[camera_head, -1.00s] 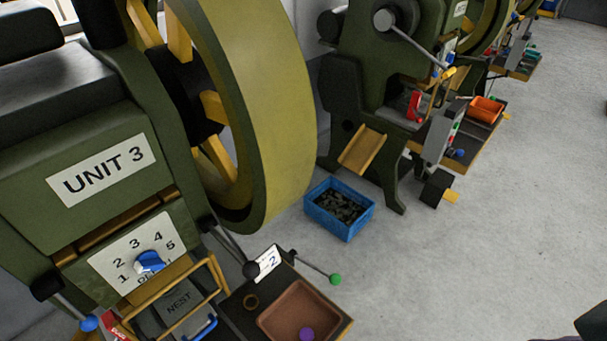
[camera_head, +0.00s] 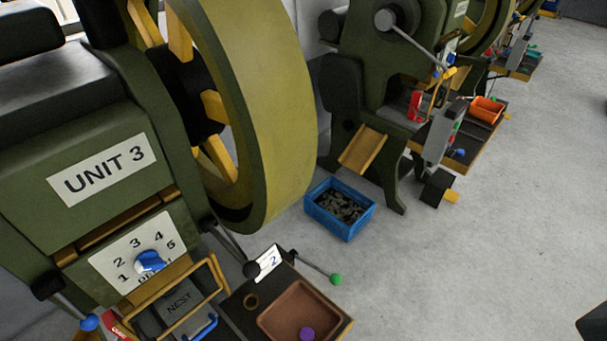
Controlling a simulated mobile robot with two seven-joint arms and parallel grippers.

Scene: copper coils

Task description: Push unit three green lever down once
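Unit three is the large dark green machine at the left, with a white "UNIT 3" label (camera_head: 102,169). Its green lever ends in a green ball knob (camera_head: 336,280) on a thin metal rod (camera_head: 315,268). The rod runs from a dark pivot beside the small white "2" card (camera_head: 267,262), sloping down to the right. The knob hangs beyond the tray's right side, over the floor, with nothing touching it. Neither of my grippers can be made out. A dark shape cut off at the lower right edge is too little to identify.
A numbered dial with a blue knob (camera_head: 150,261), a blue ball lever (camera_head: 89,322) and a black ball lever (camera_head: 251,269) are on unit three. A brown tray (camera_head: 287,322) holds a purple piece (camera_head: 307,334). A blue bin (camera_head: 364,222) stands behind.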

